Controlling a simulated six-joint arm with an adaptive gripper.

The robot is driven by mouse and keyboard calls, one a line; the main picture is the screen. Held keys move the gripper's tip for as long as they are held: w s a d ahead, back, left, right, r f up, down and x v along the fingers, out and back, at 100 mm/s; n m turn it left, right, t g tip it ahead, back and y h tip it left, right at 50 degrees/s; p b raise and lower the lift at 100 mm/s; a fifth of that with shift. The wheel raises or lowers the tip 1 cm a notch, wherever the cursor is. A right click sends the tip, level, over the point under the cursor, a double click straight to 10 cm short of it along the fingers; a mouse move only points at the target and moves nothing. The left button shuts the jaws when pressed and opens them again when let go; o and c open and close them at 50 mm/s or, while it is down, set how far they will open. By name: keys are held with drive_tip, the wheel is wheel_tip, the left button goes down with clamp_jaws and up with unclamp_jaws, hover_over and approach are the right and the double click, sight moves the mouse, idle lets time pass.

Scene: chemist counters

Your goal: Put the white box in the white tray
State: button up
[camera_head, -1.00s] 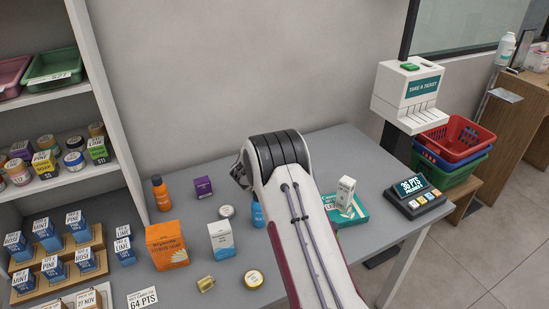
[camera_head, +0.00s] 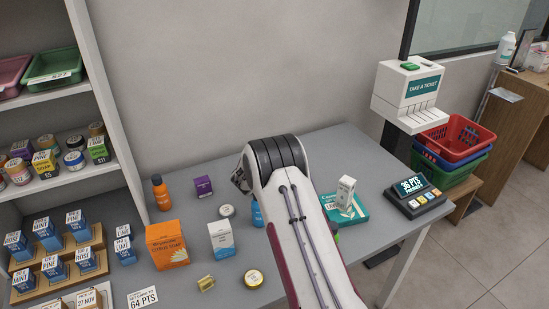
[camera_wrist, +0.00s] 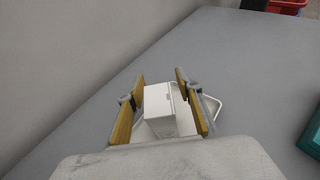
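In the wrist view a white box (camera_wrist: 160,108) stands between the two yellow-padded fingers of my gripper (camera_wrist: 161,76). A gap shows between the box and the left pad; the right pad is close beside it, and contact there is unclear. The gripper looks open around the box. A thin white rim of the white tray (camera_wrist: 217,107) shows to the right of the box, and more white shows low on its left. The box appears to be in the tray, though its base is hidden. In the head view my arm hides the gripper, this box and the tray.
On the counter (camera_head: 290,290) stand an orange carton (camera_head: 166,246), a white-blue carton (camera_head: 221,240), a purple box (camera_head: 203,187) and an orange bottle (camera_head: 161,193). Right of my arm are a teal box (camera_head: 357,218), another white carton (camera_head: 345,192) and a points display (camera_head: 415,192).

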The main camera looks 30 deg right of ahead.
drive_tip(key=shift+r, duration=0.2)
drive_tip(key=shift+v, duration=1.35)
drive_tip(key=v, duration=0.2)
drive_tip(key=shift+s+a+r, duration=0.15)
drive_tip(key=shift+a+r, duration=0.05)
wheel_tip(320, 180, up, 5)
drive_tip(key=shift+f, duration=0.2)
drive_tip(key=shift+r, duration=0.95)
drive_tip(key=shift+r, duration=0.1)
